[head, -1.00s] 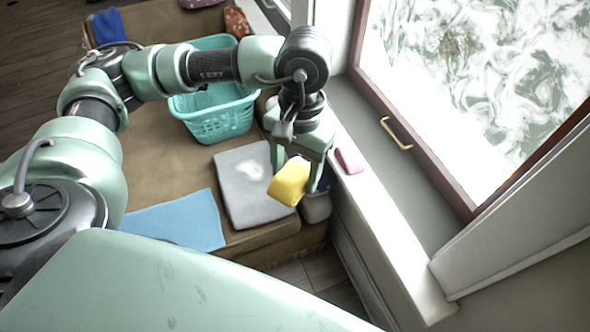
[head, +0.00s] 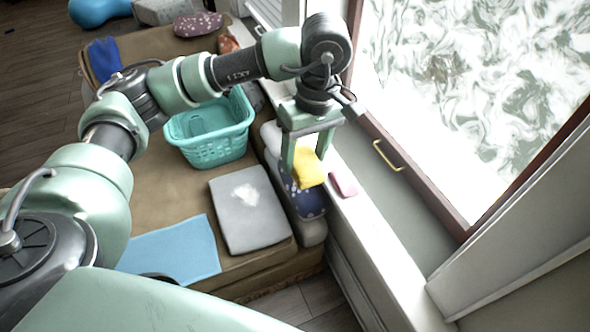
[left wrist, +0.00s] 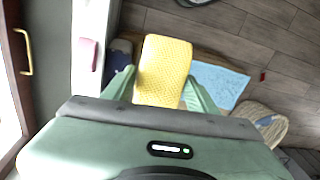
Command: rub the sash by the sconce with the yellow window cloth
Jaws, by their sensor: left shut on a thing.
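The yellow window cloth (head: 307,168) is held between the fingers of my left gripper (head: 306,160). In the left wrist view the cloth (left wrist: 164,68) stands out flat between the two green fingers (left wrist: 160,90). The gripper hangs over the edge of the sofa next to the white sill, apart from the window. The window's brown sash (head: 418,165) with a brass handle (head: 386,156) is to the right of the gripper. The handle also shows at the left in the left wrist view (left wrist: 25,52). No sconce shows. My right gripper is not in view.
A pink piece (head: 343,184) lies on the white sill (head: 385,240). A teal basket (head: 210,135), a grey cushion (head: 250,215) with a white patch and a blue cloth (head: 172,250) are on the brown sofa (head: 165,185). White trim (head: 500,230) stands at the right.

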